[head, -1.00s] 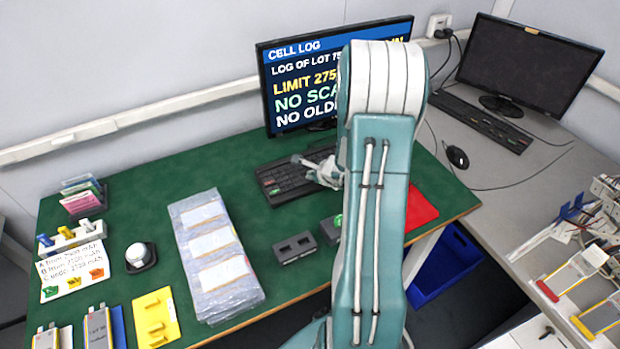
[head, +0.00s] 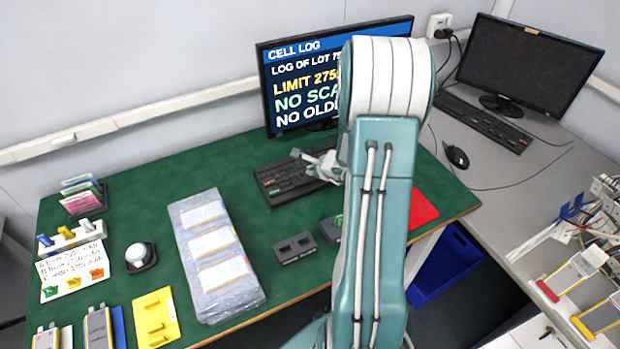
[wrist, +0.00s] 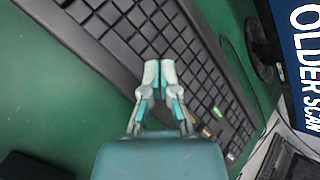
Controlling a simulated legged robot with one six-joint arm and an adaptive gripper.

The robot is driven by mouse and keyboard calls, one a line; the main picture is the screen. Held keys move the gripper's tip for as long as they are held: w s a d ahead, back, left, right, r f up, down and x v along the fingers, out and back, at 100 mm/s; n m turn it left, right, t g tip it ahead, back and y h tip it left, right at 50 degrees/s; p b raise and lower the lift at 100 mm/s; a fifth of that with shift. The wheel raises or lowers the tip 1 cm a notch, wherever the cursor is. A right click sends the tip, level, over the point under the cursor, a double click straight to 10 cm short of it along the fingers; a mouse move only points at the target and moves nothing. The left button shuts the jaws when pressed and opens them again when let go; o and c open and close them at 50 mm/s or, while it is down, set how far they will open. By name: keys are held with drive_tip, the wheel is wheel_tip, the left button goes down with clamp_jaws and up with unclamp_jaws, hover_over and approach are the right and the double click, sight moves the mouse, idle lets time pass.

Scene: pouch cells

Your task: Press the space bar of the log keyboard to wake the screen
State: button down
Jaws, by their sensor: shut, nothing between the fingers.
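The black log keyboard (head: 283,181) lies on the green bench in front of the lit log screen (head: 295,85). The screen reads CELL LOG, LIMIT 275 and other lines, partly covered by my arm. My gripper (head: 297,153) is shut and empty, over the keyboard's far side in the head view. In the wrist view the two fingertips (wrist: 160,72) are together in front of the keys of the keyboard (wrist: 192,55). I cannot tell whether they touch a key. I cannot single out the space bar with certainty.
A second, dark monitor (head: 530,65) with its own keyboard (head: 485,118) and a mouse (head: 456,157) stands on the grey table at right. A grey two-slot block (head: 295,248) and a bagged stack (head: 217,255) lie nearer on the green bench (head: 150,185).

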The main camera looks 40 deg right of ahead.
sight(312, 179)
drive_tip(key=shift+r, duration=2.4)
drive_tip(key=shift+w+a+r, duration=0.1)
drive_tip(key=shift+a+r, duration=0.15)
drive_tip(key=s+a+r+n+g+y, duration=0.1)
drive_tip(key=s+a+r+n+y, duration=0.1)
drive_tip(key=a+r+n, duration=0.65)
drive_tip(key=s+a+r+n+g+y, duration=0.15)
drive_tip(key=a+r+n, duration=0.4)
drive_tip(key=a, duration=0.65)
drive_tip(key=s+a+r+n+h, duration=0.1)
drive_tip(key=s+a+r+n, duration=0.1)
drive_tip(key=s+n, duration=0.4)
drive_tip(key=s+a+r+n+g+h, duration=0.1)
drive_tip(key=s+a+r+n+h, duration=0.1)
drive_tip(key=s+n, duration=0.5)
drive_tip(key=s+a+r, duration=0.1)
drive_tip(key=s+a, duration=0.1)
drive_tip(key=s, duration=0.1)
drive_tip(key=shift+a, duration=0.3)
